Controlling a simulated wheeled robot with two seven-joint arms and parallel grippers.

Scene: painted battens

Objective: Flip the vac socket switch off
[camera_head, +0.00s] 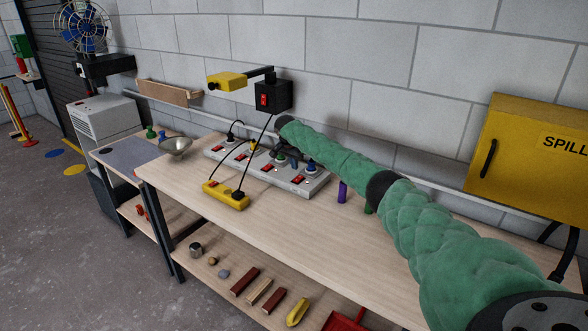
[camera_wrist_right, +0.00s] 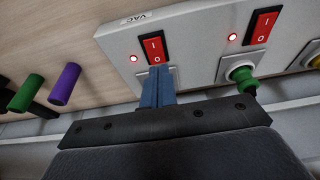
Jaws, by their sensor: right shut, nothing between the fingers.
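The power strip (camera_head: 262,172) lies on the workbench against the wall, with a row of red rocker switches. In the right wrist view the switch (camera_wrist_right: 154,48) beside the VAC label (camera_wrist_right: 134,19) is red, marked I and O, and a red lamp (camera_wrist_right: 134,58) glows beside it. The blue fingers of my right gripper (camera_wrist_right: 157,72) are shut and empty, their tips at the O end of that switch. I cannot tell whether they touch it. They cover the area below the switch. In the head view my right gripper (camera_head: 293,160) is over the strip. My left gripper is out of view.
A neighbouring red switch (camera_wrist_right: 263,24) with a lit lamp and a green plug (camera_wrist_right: 243,78) is close by. A purple cylinder (camera_head: 342,191) stands right of the strip. A yellow block (camera_head: 226,195) with black cords is in front. The bench's front right is clear.

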